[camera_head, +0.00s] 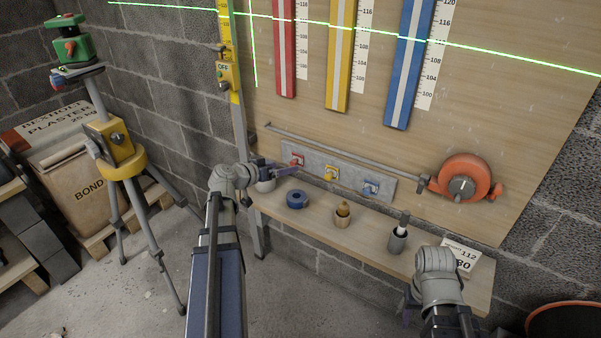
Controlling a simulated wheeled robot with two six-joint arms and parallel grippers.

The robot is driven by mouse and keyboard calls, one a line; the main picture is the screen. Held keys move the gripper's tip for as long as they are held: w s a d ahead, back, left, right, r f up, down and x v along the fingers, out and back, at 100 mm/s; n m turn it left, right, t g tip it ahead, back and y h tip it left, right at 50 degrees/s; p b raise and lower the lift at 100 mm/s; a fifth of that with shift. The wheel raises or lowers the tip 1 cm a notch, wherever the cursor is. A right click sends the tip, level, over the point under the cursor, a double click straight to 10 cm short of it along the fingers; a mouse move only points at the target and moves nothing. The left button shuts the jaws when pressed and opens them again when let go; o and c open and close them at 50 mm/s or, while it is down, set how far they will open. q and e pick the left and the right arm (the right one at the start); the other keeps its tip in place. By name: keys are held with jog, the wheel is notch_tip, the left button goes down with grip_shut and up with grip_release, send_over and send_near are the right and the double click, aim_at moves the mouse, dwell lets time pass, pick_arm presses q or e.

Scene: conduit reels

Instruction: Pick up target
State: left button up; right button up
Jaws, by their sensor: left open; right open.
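No single object is marked as the target. A grey panel (315,169) on the board carries a red knob (297,160), a yellow knob (332,174) and a blue knob (371,188). On the shelf (320,222) are a blue tape roll (297,199), a small wooden piece (342,215) and a dark cup (397,240) with a white-and-dark item in it. My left gripper (282,168) is open beside the panel's left end, near the red knob; contact is unclear. My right gripper (408,307) is open at the shelf's front edge, mostly hidden by my wrist.
An orange reel (464,177) with a long metal strip (345,152) is on the board. Red (283,50), yellow (339,60) and blue (408,70) bars hang above. A printed card (461,257) is at the shelf's right. A yellow tripod (118,160) stands left.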

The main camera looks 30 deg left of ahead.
aim_at(292, 163)
pick_arm(q)
jog(key=shift+a+b+x, duration=0.2)
jog(key=shift+b+x, duration=0.3)
jog(key=shift+x, duration=0.8)
jog(key=shift+a+b+x, duration=0.25)
jog(key=shift+b+x, duration=0.2)
jog(key=shift+x, duration=0.9)
jog(key=shift+a+b+x, duration=0.2)
jog(key=shift+b+x, duration=0.3)
jog(key=shift+x, duration=0.8)
jog(key=c, duration=1.4)
jog(key=shift+c, duration=0.2)
jog(key=shift+r, duration=0.15)
